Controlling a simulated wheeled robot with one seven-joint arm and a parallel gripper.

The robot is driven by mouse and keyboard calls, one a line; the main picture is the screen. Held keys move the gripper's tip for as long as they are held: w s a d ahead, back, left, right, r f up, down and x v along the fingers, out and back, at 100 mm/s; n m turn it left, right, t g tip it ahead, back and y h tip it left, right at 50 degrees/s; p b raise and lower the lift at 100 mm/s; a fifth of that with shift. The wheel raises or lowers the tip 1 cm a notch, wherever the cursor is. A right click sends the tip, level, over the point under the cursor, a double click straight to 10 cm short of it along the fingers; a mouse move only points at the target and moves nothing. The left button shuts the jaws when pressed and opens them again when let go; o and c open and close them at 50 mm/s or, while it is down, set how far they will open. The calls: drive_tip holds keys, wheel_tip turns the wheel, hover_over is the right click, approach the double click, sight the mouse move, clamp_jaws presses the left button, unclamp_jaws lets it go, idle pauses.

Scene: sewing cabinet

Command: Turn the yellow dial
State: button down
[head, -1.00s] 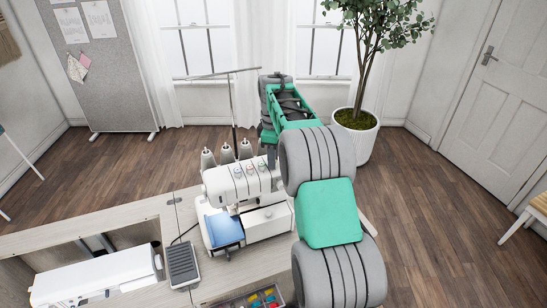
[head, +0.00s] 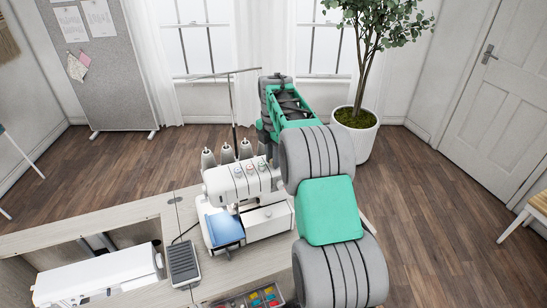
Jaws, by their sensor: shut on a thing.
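The white overlock sewing machine (head: 243,184) stands on the pale wooden cabinet top, with a row of small coloured dials along its upper front. Three dials show, including a reddish one (head: 249,169). The yellow dial itself is not visible; the right end of the row is covered by my arm and gripper. My gripper (head: 272,158) is small and dark in the head view, at the right end of the dial row, mostly hidden behind my own arm links. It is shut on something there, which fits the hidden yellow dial.
Thread cones (head: 227,153) and a tall thin thread stand (head: 233,105) rise behind the machine. A foot pedal (head: 183,263), a white sewing machine (head: 98,276) and a tray of coloured spools (head: 252,299) are nearby. A potted tree (head: 356,137) stands behind at right.

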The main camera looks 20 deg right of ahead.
drive_tip(key=n, duration=0.5)
drive_tip(key=shift+n, duration=0.3)
idle(0.4)
drive_tip(key=c, duration=1.2)
unclamp_jaws()
drive_tip(key=shift+c, duration=0.2)
wheel_tip(320, 180, up, 8)
drive_tip(key=shift+f+b, duration=0.1)
drive_tip(key=shift+b, duration=0.55)
